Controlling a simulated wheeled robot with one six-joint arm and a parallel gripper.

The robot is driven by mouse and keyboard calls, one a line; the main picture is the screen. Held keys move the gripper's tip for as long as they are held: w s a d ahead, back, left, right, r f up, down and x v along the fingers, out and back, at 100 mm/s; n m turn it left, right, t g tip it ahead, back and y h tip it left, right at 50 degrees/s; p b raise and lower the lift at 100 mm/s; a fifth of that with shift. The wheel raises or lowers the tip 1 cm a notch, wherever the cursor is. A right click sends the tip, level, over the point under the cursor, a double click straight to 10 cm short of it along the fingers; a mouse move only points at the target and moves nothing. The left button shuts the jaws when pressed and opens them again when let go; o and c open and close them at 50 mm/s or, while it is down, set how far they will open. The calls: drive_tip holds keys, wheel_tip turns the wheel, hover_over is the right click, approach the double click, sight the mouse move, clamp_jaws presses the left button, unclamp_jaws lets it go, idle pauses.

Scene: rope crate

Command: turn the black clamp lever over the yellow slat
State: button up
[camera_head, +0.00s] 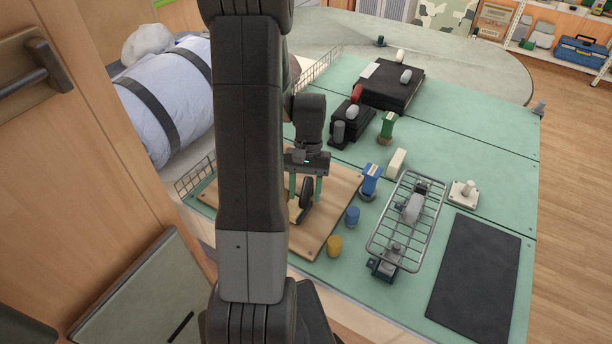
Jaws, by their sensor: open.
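A wooden board (338,218) lies on the green table top, partly hidden behind my arm. A black clamp lever (306,196) stands above it. My gripper (305,192) is open and points down, with one green finger to each side of the lever in this view. I cannot tell whether either finger touches it. I cannot clearly make out the yellow slat; my arm and gripper cover that part of the board.
A wire rack (428,212) stands further right, beside a dark mat (478,270). Black boxes (391,88) stand behind.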

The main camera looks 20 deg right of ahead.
drive_tip(key=v, duration=1.3)
drive_tip(key=shift+r, duration=0.25)
